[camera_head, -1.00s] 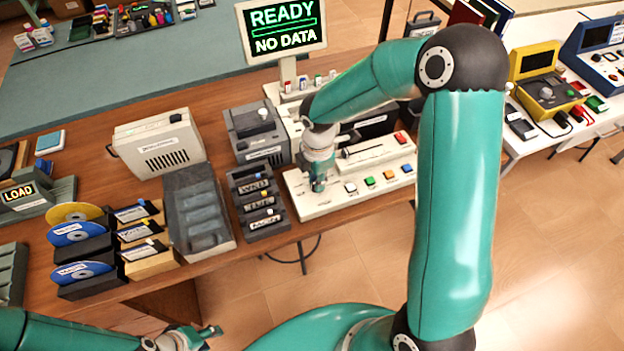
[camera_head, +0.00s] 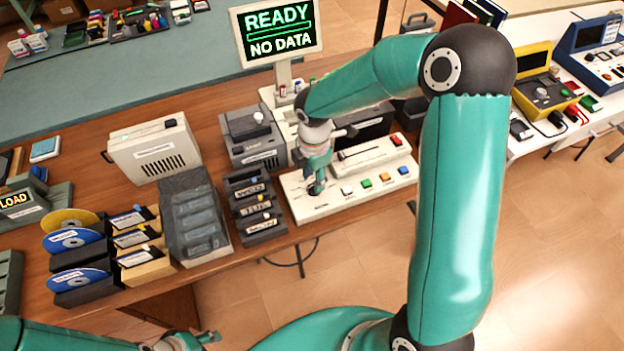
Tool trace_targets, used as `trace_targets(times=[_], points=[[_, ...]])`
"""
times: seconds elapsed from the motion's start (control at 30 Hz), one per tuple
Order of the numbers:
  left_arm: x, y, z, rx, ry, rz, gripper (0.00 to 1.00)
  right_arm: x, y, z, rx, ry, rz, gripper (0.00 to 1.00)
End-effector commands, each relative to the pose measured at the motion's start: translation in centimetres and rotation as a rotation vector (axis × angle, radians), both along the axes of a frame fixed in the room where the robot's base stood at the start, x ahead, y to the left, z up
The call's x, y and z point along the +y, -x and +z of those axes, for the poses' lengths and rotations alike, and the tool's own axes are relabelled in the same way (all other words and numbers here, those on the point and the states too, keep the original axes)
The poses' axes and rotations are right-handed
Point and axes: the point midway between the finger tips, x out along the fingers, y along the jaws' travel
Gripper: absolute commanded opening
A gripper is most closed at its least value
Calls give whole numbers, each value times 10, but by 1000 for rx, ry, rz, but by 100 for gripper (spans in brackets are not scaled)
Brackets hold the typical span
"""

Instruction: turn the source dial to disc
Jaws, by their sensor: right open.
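A cream control panel (camera_head: 328,204) with a row of coloured buttons lies at the front of the wooden table. My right gripper (camera_head: 316,186) points down over the panel's left part, where its fingers and wrist hide whatever is beneath, so the source dial cannot be made out. It is open; whether it touches anything I cannot tell. The screen (camera_head: 278,30) behind reads READY and NO DATA. My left gripper (camera_head: 205,338) is at the bottom edge, away from the panel, and its jaws are too small to judge.
A dark rack of labelled cartridges (camera_head: 253,205) stands just left of the panel. Further left are a grey tray (camera_head: 196,215) and disc holders (camera_head: 80,255). A grey box with a knob (camera_head: 254,135) stands behind the rack. Bare table lies around the cream case (camera_head: 155,148).

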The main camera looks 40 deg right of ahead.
Motion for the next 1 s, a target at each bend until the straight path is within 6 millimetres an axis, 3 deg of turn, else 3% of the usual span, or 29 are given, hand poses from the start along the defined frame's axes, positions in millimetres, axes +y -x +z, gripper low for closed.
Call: trace_targets(times=[0.3, 0.5, 1.0], points=[[0, 0, 0, 0, 0, 0, 40, 0, -3, 65, -8, 0, -1, 41], [0, 0, 0, 0, 0, 0, 40, 0, -3, 91, -6, 1, -1, 41], [0, 0, -1, 0, 0, 0, 40, 0, -3, 98, -4, 1, -1, 41]])
